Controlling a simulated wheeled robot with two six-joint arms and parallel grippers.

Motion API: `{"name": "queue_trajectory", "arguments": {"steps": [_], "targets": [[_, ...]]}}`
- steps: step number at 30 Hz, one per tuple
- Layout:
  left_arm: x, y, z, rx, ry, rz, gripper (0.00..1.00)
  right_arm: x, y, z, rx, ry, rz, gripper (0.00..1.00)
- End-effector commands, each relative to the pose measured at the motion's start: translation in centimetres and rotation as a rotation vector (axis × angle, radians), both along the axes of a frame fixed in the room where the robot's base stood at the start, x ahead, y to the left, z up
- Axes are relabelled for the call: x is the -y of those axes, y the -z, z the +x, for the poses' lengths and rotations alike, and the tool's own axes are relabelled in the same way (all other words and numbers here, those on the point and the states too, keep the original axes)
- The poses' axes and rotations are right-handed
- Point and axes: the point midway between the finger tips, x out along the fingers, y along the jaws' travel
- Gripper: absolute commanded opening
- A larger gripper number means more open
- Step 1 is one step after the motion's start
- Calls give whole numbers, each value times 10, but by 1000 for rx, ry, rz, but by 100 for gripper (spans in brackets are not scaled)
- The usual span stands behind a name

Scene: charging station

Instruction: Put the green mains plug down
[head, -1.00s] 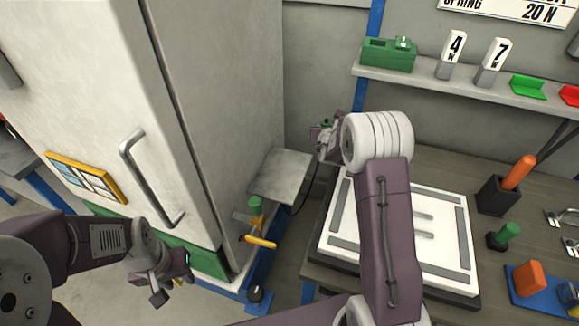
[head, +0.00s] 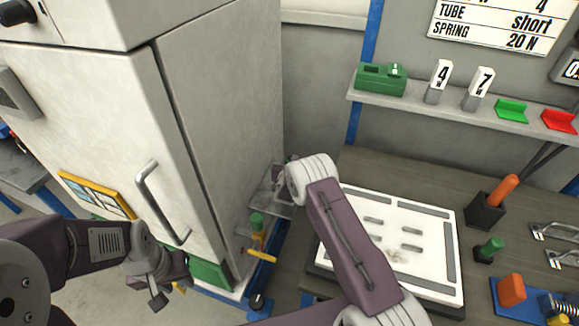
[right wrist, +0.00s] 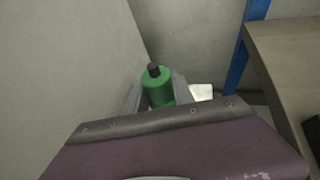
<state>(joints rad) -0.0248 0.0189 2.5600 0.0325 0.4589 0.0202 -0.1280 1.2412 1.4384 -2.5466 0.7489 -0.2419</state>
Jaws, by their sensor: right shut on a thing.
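The green mains plug (right wrist: 157,88) is held upright between the fingers of my right gripper (right wrist: 158,98) in the right wrist view, its dark tip pointing up. My right gripper also shows in the head view (head: 279,184), over or beside the small grey metal shelf (head: 270,202) by the cabinet's side. The plug cannot be made out there, and I cannot tell whether it touches the shelf. My left gripper (head: 174,283) hangs in front of the cabinet, away from the shelf; its jaws are too unclear to read.
A tall grey cabinet (head: 215,130) stands close left of the shelf. A green-topped yellow fitting (head: 258,235) is just in front of it.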

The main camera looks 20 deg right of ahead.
Motion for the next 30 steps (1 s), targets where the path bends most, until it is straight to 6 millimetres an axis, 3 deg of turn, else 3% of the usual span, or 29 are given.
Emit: {"name": "queue_trajectory", "arguments": {"steps": [3,9,10,13,23,30], "targets": [[0,-2,0,0,0,0,36,0,16,0,1,1,-2,0],[0,-1,0,0,0,0,36,0,19,0,0,1,0,0],[0,-1,0,0,0,0,36,0,19,0,-1,1,0,32],[0,-1,0,0,0,0,36,0,20,0,-1,1,0,57],[0,-2,0,0,0,0,36,0,17,-1,1,0,0,57],[0,-5,0,0,0,0,36,-10,3,-31,-1,-3,-2,57]]}}
